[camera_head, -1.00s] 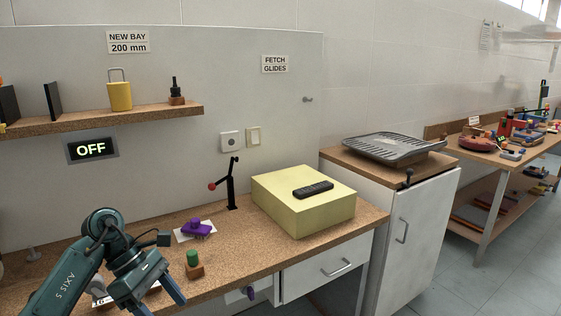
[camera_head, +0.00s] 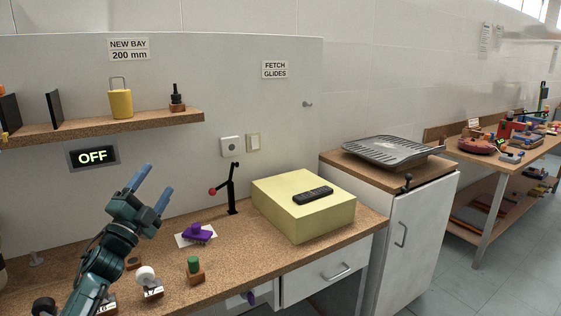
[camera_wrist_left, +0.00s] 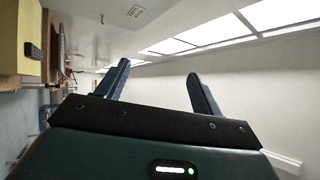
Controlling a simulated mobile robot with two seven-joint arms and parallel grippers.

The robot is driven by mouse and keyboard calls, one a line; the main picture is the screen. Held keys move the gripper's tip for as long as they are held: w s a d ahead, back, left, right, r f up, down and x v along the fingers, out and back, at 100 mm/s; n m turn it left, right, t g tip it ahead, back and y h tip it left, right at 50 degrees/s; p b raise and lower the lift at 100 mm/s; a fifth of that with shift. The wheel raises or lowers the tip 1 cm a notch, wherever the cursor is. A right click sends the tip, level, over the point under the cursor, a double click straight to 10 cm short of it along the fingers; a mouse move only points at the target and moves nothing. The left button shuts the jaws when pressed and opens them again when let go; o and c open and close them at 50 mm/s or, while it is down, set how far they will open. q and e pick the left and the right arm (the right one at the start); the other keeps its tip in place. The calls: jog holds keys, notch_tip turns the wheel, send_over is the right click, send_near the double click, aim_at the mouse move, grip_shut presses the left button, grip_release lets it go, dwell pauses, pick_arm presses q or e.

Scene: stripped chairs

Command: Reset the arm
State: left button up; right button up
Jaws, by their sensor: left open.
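My left gripper (camera_head: 153,189) is raised above the left part of the workbench in the head view, its two blue fingers pointing up and to the right. It is open, with nothing between the fingers. In the left wrist view the same gripper (camera_wrist_left: 158,82) shows its fingers apart, with white wall and bright windows beyond them. My right gripper is not in view.
The workbench (camera_head: 235,262) holds a yellow box (camera_head: 290,214) with a black remote (camera_head: 312,194), a black stand with a red ball (camera_head: 232,190), a purple object (camera_head: 198,233) and a green-topped block (camera_head: 194,268). A shelf (camera_head: 130,127) and an OFF display (camera_head: 93,156) are behind.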

pick_arm(q)
jog(key=w+a+f+n+g+y, duration=0.3)
jog(key=a+f+n+g+y, duration=0.5)
jog(key=n, duration=0.9)
jog(key=s+d+f+m+h, duration=0.1)
jog(key=s+d+f, duration=0.35)
jog(key=f, duration=0.35)
jog(key=s+d+f, duration=0.4)
jog(key=s+f, duration=0.1)
jog(key=f, duration=0.3)
jog(key=s+d+f+g+h, duration=0.1)
jog(key=s+d+f, duration=0.3)
jog(key=s, duration=0.6)
jog(key=s+d+f+g+h, duration=0.1)
jog(key=s+d+f, duration=0.3)
jog(key=s, duration=0.6)
jog(key=s+d+f+g+h, duration=0.1)
jog(key=s+d+f, duration=0.3)
jog(key=s, duration=0.6)
jog(key=shift+s+d+f+g+h, duration=0.15)
jog(key=shift+d+f+g+h, duration=0.25)
jog(key=shift+d, duration=0.45)
